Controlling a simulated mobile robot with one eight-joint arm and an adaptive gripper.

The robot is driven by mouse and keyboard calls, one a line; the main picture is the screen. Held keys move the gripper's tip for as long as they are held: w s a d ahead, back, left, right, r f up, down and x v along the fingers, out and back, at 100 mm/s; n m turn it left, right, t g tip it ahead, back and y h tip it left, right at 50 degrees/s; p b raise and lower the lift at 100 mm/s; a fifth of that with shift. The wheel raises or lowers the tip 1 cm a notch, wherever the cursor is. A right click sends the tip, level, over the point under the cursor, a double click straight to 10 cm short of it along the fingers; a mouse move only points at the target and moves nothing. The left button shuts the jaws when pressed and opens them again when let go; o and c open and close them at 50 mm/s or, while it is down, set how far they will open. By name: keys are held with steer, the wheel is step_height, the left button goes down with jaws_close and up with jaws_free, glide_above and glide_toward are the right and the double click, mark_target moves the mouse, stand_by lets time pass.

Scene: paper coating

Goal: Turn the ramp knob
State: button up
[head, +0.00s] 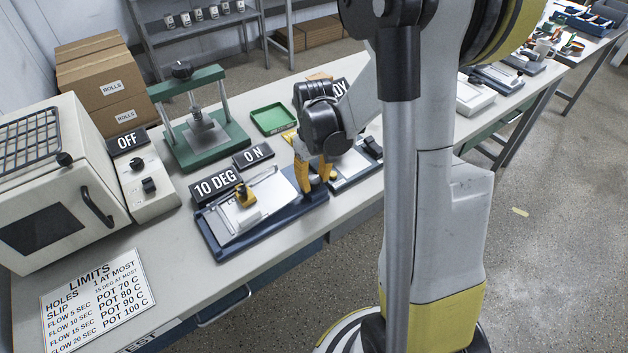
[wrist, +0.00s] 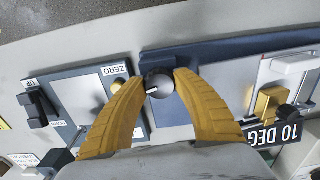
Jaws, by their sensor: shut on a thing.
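The ramp knob (wrist: 158,85) is a round dark knob with a pale pointer mark, at the end of the blue ramp device (wrist: 215,57). In the wrist view, my gripper's (wrist: 160,80) two yellow fingers are shut on it, one on each side. The pointer runs slantwise to the lower left. In the head view my gripper (head: 314,178) reaches down at the right end of the blue device (head: 268,234); I cannot make out the knob there. The sign 10 DEG (head: 216,186) stands behind the device; part of it shows in the wrist view (wrist: 275,134).
A device with a ZERO label (wrist: 115,69) and dark switch (wrist: 38,108) sits close beside. An ON sign (head: 253,155), a green press (head: 200,130), a green tray (head: 273,119) and an oven (head: 55,185) share the table. A LIMITS sheet (head: 97,300) lies front left.

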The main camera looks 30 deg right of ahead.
steer(key=shift+m, duration=2)
steer(key=shift+c, duration=0.2)
steer(key=o, duration=1.2)
